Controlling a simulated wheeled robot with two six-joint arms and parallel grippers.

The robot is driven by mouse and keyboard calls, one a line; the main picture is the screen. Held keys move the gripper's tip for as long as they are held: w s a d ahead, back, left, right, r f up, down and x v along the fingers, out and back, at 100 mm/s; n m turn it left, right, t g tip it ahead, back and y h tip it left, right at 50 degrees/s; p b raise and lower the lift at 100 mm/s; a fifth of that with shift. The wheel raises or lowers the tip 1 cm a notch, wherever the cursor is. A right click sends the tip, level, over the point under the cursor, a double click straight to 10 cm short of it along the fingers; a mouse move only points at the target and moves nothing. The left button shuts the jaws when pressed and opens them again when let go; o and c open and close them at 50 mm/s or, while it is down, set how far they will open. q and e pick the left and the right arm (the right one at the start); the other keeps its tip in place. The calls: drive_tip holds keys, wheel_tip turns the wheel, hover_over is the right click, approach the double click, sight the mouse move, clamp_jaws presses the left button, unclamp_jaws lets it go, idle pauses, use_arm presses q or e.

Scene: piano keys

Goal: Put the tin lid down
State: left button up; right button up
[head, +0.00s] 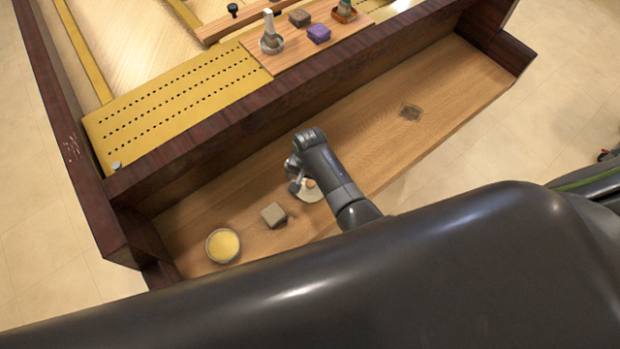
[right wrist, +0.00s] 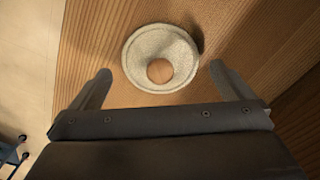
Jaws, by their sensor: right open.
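The tin lid (head: 309,194) is a pale round disc with a small wooden knob. It lies on the wooden keybed shelf, partly hidden by my right arm in the head view. In the right wrist view the lid (right wrist: 146,45) lies flat, its knob (right wrist: 160,71) toward me. My right gripper (right wrist: 168,80) is open, with one finger on each side below the lid and nothing between them. In the head view the right gripper (head: 298,180) is over the lid. A round tin (head: 222,245) with yellow contents stands open at the shelf's left end. My left gripper is not seen.
A grey-brown block (head: 273,215) sits on the shelf between the tin and the lid. A wooden board (head: 290,50) with small items rests above, behind the dark rail (head: 330,65). The shelf is mostly clear.

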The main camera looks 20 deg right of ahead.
sight(310, 184)
wheel_tip(310, 184, up, 10)
drive_tip(key=p, duration=0.8)
drive_tip(key=shift+f, duration=0.2)
